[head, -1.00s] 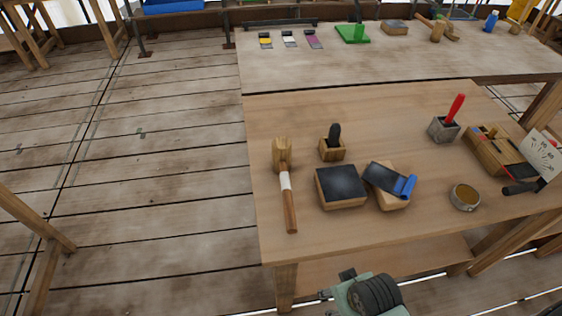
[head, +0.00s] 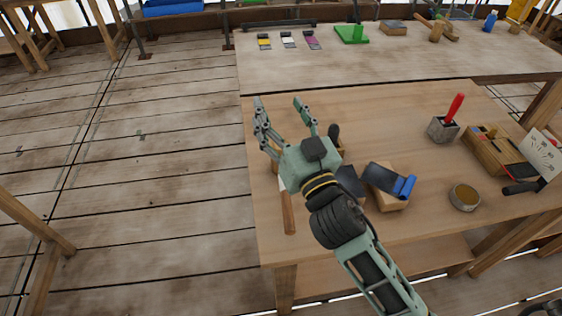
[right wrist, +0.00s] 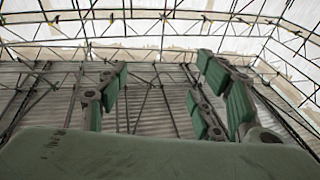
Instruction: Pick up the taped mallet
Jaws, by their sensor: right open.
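The taped mallet (head: 288,213) lies near the left edge of the wooden table in the head view. Its brown handle shows below my right gripper, while its wooden head and most of the white tape are hidden behind the gripper. My right gripper (head: 281,108) is open and empty, fingers spread and pointing up in the picture, over the mallet's head end. The right wrist view shows its open fingers (right wrist: 165,95) with only roof and scaffolding beyond them.
The dark-topped block (head: 350,182) and the holder with a black handle (head: 335,133) are partly hidden by my right arm. A blue-edged tool on a block (head: 390,183), a round tin (head: 464,197) and a red-handled holder (head: 443,127) stand to the right.

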